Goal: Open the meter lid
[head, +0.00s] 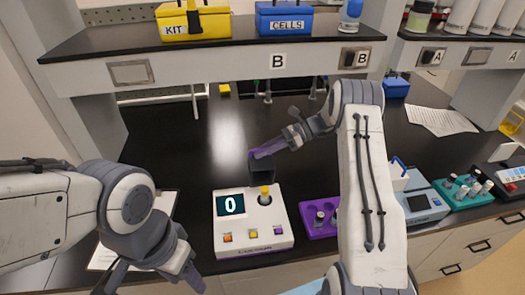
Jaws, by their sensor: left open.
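The meter (228,238) is a white box with a purple base, a dark screen reading 0 and several coloured buttons on its front. A yellow-capped vial (265,196) stands in its round well. A dark block, which looks like the meter lid (261,181), stands up behind the well, leaving the well uncovered. My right gripper (264,152) has its purple fingertip just above or at the lid's top edge; contact and finger gap are unclear. My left gripper (150,280) is open and empty, low at the left front of the meter.
A purple rack (318,222) with a vial stands right of the meter, partly behind my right arm. A grey-blue device (422,204) and a green rack (466,190) stand further right. A shelf (215,62) overhangs the back; black bench left of the meter's rear is clear.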

